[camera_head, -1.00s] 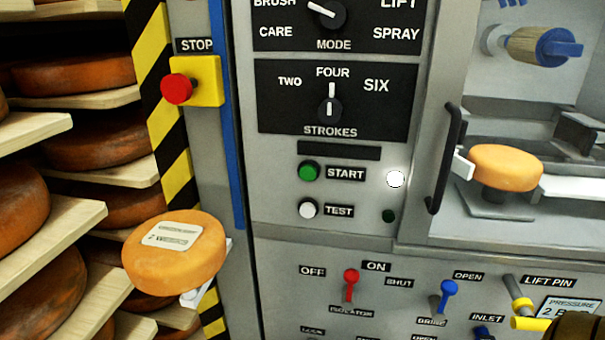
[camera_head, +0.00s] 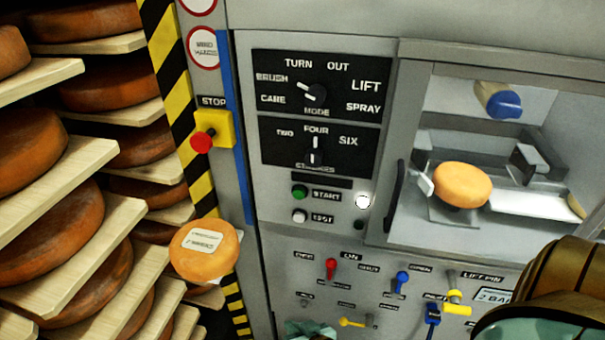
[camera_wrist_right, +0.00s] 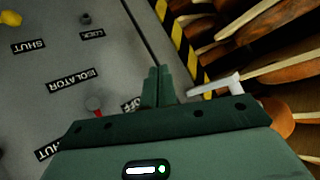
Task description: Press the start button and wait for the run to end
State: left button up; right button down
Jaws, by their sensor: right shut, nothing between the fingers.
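The green start button (camera_head: 299,192) is on the machine's front panel, left of its START label. A white lamp (camera_head: 362,201) right of it looks lit. My right gripper (camera_head: 308,328) shows as a teal piece at the bottom edge of the head view, below the start button. In the right wrist view its fingers (camera_wrist_right: 158,85) are together and empty, in front of the panel near the ISOLATOR label. My left gripper is not in view. The mode knob (camera_head: 313,93) points to the upper left, toward BRUSH. The strokes knob (camera_head: 313,157) points to FOUR.
A red stop button (camera_head: 201,142) on a yellow plate is left of the panel. Red (camera_head: 331,268) and blue (camera_head: 401,282) switches are below. Cheese wheels fill shelves at left; one labelled cheese (camera_head: 204,250) sits nearby. Another cheese (camera_head: 462,185) is behind the window at right.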

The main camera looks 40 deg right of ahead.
aim_at(299, 194)
pick_arm(q)
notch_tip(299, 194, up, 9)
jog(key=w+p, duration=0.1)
jog(key=p, duration=0.6)
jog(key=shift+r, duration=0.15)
pick_arm(e)
jog(key=w+d+r+m+t, duration=0.1)
jog(key=w+r+m+t, duration=0.1)
jog(key=r, duration=1.1)
jog(key=w+d+r+m+t+h, duration=0.1)
jog(key=w+d+r+m+t, duration=0.1)
jog(key=r, duration=1.1)
jog(key=shift+w+d+r+t+h, duration=0.25)
jog(key=shift+w+t, duration=0.25)
jog(key=shift+w, duration=0.4)
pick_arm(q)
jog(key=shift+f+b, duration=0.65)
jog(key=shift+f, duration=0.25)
pick_arm(e)
jog(key=w+d, duration=0.5)
jog(key=d, duration=0.1)
jog(key=shift+w+d, duration=0.3)
jog(key=shift+w, duration=0.05)
